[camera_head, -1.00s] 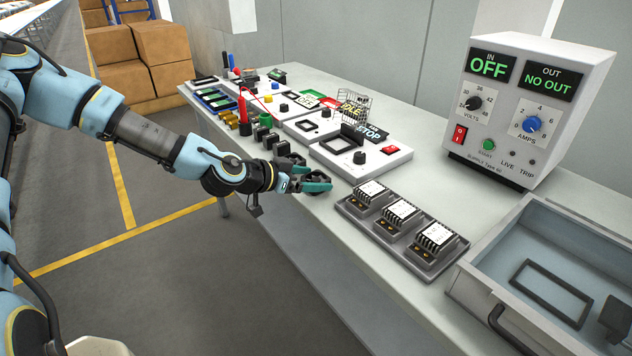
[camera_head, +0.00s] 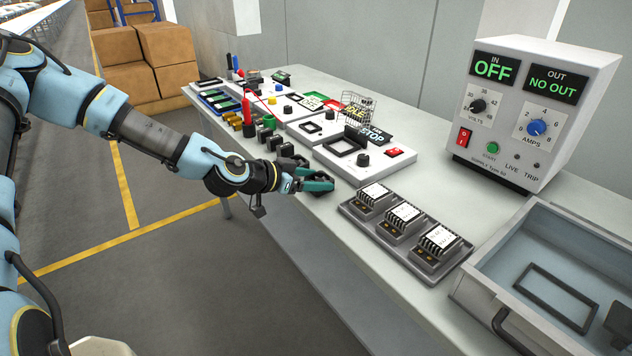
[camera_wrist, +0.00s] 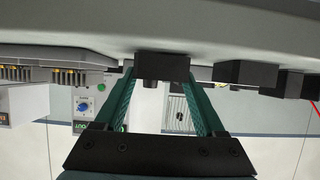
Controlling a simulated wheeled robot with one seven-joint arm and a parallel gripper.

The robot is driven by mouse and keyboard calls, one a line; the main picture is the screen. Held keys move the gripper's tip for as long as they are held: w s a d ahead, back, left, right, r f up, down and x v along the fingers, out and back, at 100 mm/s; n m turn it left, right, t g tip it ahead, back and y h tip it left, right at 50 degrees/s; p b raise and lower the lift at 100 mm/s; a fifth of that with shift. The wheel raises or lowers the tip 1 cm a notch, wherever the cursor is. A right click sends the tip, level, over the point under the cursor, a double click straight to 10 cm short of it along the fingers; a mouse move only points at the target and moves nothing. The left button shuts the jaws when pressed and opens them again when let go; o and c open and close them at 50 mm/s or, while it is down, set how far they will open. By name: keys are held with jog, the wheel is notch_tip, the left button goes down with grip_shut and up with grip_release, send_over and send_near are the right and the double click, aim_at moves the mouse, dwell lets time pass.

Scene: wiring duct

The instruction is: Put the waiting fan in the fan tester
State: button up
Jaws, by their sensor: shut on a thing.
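My gripper (camera_head: 326,180), with green fingers, is at the front edge of the bench. It is shut on a small black block, the fan (camera_wrist: 162,67), which shows between the fingertips in the wrist view. In the head view the fingers mostly hide the fan. I cannot tell whether it still touches the bench. The fan tester (camera_head: 385,165) is the white box just behind and right of my gripper. It has a black square frame (camera_head: 345,143) on top, a dark knob, a red switch and a display reading STOP.
Black blocks (camera_head: 285,150) stand left of my gripper along the bench edge. A grey tray (camera_head: 400,236) with several modules lies to the right. Behind it stands a power supply (camera_head: 535,105) reading OFF. An open drawer (camera_head: 480,290) is at far right. Other testers fill the bench's far end.

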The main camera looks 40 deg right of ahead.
notch_tip(320, 180, up, 10)
jog(key=b, duration=0.2)
jog(key=shift+f, duration=0.15)
